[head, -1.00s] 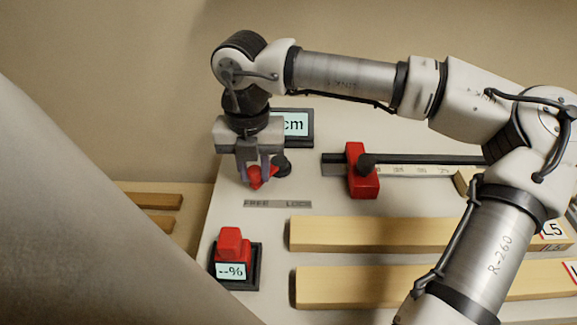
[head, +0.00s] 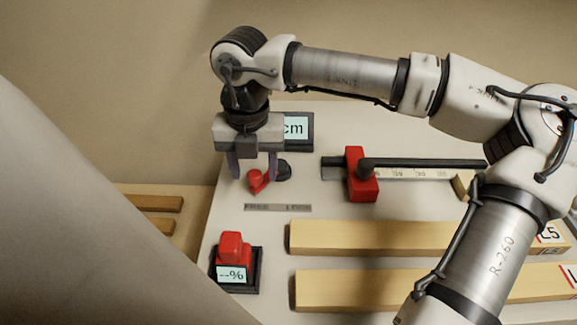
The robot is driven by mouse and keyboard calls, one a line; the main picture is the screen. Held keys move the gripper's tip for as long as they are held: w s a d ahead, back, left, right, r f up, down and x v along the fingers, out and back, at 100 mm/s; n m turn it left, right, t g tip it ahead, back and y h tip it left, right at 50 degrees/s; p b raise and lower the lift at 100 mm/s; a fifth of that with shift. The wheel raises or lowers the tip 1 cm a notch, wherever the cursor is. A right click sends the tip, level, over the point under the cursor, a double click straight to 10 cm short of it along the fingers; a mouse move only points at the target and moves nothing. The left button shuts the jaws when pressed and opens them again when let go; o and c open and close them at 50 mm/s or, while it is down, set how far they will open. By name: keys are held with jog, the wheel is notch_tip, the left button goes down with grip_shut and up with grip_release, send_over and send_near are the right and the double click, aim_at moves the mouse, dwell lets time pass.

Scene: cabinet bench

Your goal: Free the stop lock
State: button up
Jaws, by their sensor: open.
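The stop lock is a small red lever (head: 258,181) on a dark round pivot (head: 283,170), behind the grey FREE / LOCK label strip (head: 277,208). The lever's tip points down and left, toward the FREE end of the strip. My gripper (head: 253,175) is open just above and around the lever, one finger on its left and one near the pivot. I cannot tell whether a finger touches it.
A "cm" display (head: 297,129) stands behind my gripper. A red block on a black base with a "--%" display (head: 231,275) stands at front left. Two wooden bars (head: 390,237) (head: 370,285) lie across the front. More wood (head: 150,203) lies left of the bench.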

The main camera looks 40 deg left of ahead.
jog(key=shift+r+p, duration=1.9)
jog(key=shift+r, duration=1.85)
